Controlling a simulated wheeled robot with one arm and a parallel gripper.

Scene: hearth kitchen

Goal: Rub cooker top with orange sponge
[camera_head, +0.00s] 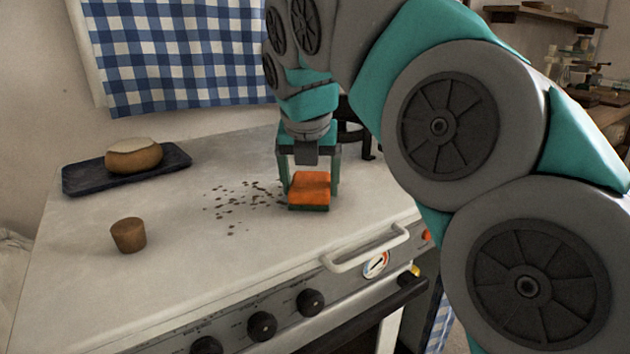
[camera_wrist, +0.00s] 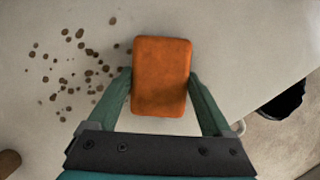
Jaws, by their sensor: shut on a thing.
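The orange sponge (camera_head: 309,187) has a dark green underside and is at the cooker top, right of the dark specks. My gripper (camera_head: 310,182) points down and is shut on the sponge, with a finger on each side. In the wrist view the sponge (camera_wrist: 161,76) sits between the two green fingers. The cooker top (camera_head: 190,260) is a pale, flat surface. Brown specks (camera_head: 245,195) are scattered on it just left of the sponge; they also show in the wrist view (camera_wrist: 75,65). I cannot tell whether the sponge's underside touches the surface.
A dark tray (camera_head: 85,181) with a round bread-like item (camera_head: 134,158) lies at the back left. A brown cork-like cup (camera_head: 128,235) stands at the front left. A rail handle (camera_head: 365,248) and knobs (camera_head: 262,326) line the front. A checked curtain (camera_head: 185,55) hangs behind.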

